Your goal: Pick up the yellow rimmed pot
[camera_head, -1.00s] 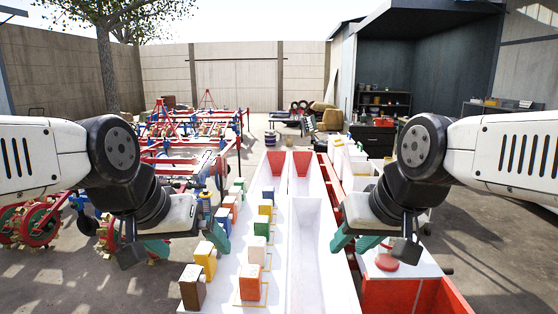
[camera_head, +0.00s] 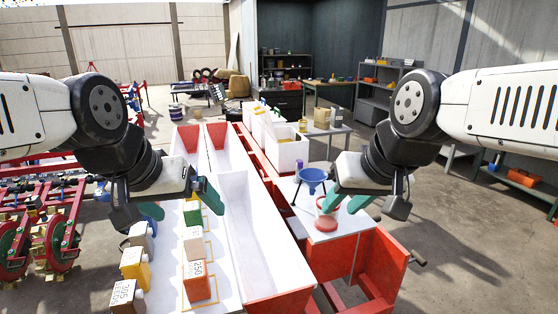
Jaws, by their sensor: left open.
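I cannot make out a pot with a clear yellow rim. A white bin with a yellowish inside (camera_head: 288,150) stands beyond the white troughs, right of centre, and may or may not be it. My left gripper (camera_head: 181,204) is open and empty above the left side of the white trough bench. My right gripper (camera_head: 345,203) looks open, with its teal fingers apart over the small white side table, and I see nothing held. Both grippers are well short of the bin.
Several coloured boxes, one orange (camera_head: 196,281), line the bench's left. A red frame (camera_head: 360,260) stands front right. Open floor (camera_head: 470,240) lies to the right.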

